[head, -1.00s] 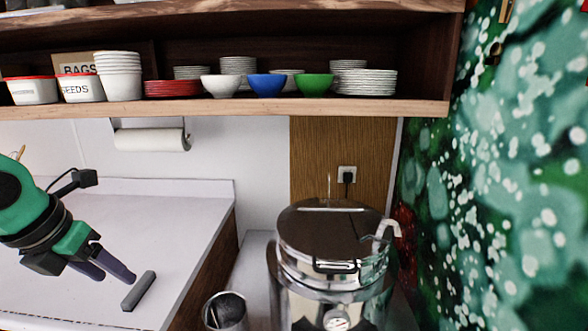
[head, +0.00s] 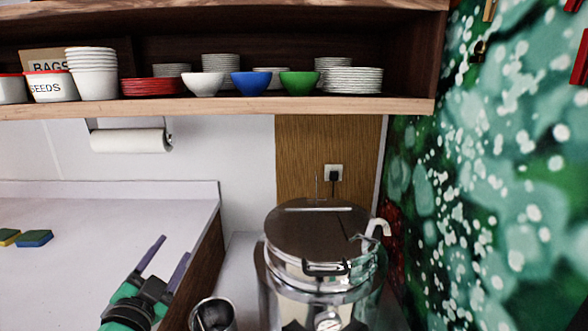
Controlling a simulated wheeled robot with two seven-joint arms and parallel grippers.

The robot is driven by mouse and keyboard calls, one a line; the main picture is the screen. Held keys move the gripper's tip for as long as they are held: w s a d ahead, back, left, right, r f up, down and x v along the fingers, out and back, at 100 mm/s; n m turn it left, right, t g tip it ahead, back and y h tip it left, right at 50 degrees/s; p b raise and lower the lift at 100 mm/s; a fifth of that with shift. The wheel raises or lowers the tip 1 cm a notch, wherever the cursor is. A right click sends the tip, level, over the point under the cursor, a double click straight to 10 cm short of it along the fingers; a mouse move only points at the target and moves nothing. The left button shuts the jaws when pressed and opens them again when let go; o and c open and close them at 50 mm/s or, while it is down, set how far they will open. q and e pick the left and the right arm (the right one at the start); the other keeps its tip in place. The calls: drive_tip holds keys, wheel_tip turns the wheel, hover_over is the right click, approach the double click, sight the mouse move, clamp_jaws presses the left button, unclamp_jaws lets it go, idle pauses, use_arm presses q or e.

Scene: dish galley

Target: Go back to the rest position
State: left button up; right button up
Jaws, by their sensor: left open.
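My left gripper (head: 174,247) comes in from the bottom left in the head view. Its two dark fingers point up and away over the right part of the white counter, spread apart with nothing between them. Its green and black wrist is at the bottom edge. My right gripper is not in view.
The white counter (head: 90,215) holds sponges (head: 35,238) at left. A steel cylinder (head: 212,316) and a large lidded steel urn (head: 318,245) stand right of the gripper. Above is a wooden shelf (head: 230,106) with bowls and plates. A green patterned wall (head: 490,180) closes the right side.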

use_arm(q)
drive_tip(key=s+a+f+n+g+y, duration=0.1)
drive_tip(key=s+f+n+g, duration=0.25)
drive_tip(key=f, duration=0.65)
drive_tip(key=s+a+f+n+g+y, duration=0.1)
drive_tip(key=s+f+n+g, duration=0.1)
drive_tip(key=s+f+g, duration=0.5)
drive_tip(key=s+d+f+n+g+h, duration=0.2)
drive_tip(key=s+d+f+g, duration=0.25)
drive_tip(key=s+f, duration=0.6)
wheel_tip(320, 180, down, 27)
drive_tip(key=s+g+b, duration=0.2)
drive_tip(key=s+b, duration=0.1)
drive_tip(key=s+a+f, duration=0.2)
drive_tip(key=s+f, duration=0.6)
drive_tip(key=s+a+f+b, duration=0.1)
drive_tip(key=s+f, duration=0.7)
drive_tip(key=shift+a+m+g, duration=0.35)
drive_tip(key=shift+g, duration=0.05)
